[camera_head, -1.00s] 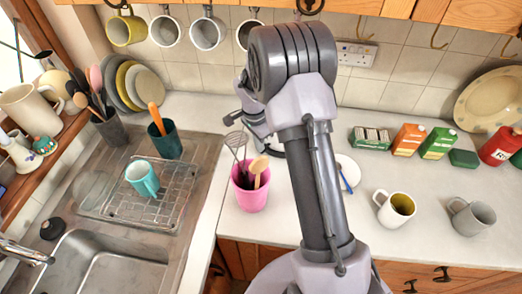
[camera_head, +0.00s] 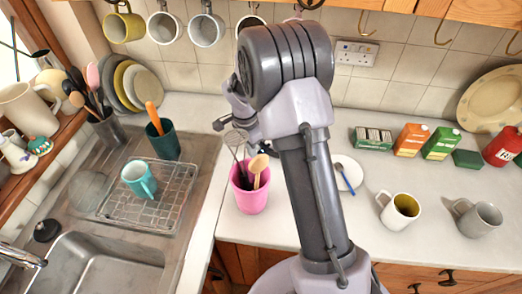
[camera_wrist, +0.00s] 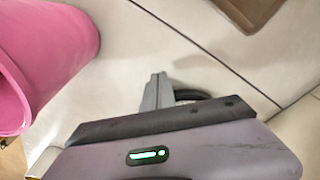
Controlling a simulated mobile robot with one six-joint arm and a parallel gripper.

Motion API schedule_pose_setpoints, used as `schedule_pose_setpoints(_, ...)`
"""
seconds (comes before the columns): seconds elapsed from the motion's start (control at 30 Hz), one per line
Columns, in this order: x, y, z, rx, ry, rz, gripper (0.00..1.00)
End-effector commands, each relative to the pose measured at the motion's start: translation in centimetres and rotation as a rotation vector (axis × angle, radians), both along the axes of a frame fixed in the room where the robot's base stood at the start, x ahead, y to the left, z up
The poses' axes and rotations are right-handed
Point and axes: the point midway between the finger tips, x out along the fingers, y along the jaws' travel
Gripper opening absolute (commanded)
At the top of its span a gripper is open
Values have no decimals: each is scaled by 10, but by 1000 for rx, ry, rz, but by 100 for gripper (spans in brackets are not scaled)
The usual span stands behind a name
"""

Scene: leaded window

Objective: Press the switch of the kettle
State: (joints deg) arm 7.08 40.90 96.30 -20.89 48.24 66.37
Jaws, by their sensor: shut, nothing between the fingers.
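My gripper (camera_wrist: 157,92) shows in the wrist view with its grey finger part beyond the dark edge of its body. It is shut, with nothing seen between the fingers. A black curved piece (camera_wrist: 192,95) shows just right of the finger; I cannot tell whether it is part of the kettle. In the head view my arm covers the middle of the counter and hides the fingertips. No kettle or switch can be made out clearly in either current view.
A pink utensil pot (camera_head: 250,192) stands left of my arm; it also shows in the wrist view (camera_wrist: 45,55). Mugs hang along the back wall.

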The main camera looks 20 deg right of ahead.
Motion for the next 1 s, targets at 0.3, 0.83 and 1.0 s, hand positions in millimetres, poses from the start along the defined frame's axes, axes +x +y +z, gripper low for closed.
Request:
schedule_pose_setpoints(0.3,0,6,66,0,-4,0,0)
schedule_pose_setpoints(0.83,-2,16,168,0,-1,1,0)
schedule_pose_setpoints(1.0,-3,17,172,0,0,1,0)
